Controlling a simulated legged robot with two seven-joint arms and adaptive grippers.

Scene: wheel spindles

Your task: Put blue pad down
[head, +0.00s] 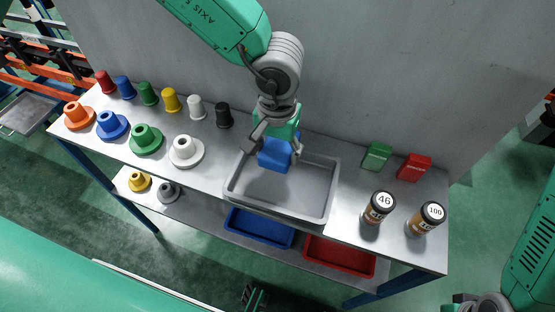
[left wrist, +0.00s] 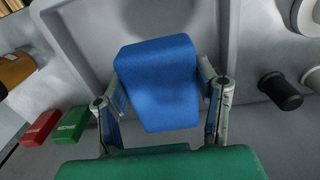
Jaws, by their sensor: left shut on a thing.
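The blue pad (head: 274,155) is held between the fingers of my left gripper (head: 273,146), over the back part of the grey tray (head: 319,212). In the left wrist view the blue pad (left wrist: 160,82) sits between both fingers of the left gripper (left wrist: 163,105), with the tray (left wrist: 83,50) behind it. I cannot tell how far the pad is above the tray floor. The tray shows no other thing in it. My right gripper (head: 478,305) is only partly in view at the bottom right edge, and its fingers cannot be made out.
Several coloured spindles, such as the white one (head: 186,151), stand left of the tray. Green (head: 377,156) and red (head: 414,167) boxes and jars marked 46 (head: 379,207) and 100 (head: 426,218) stand right. Blue (head: 259,229) and red (head: 340,257) bins sit on the lower shelf.

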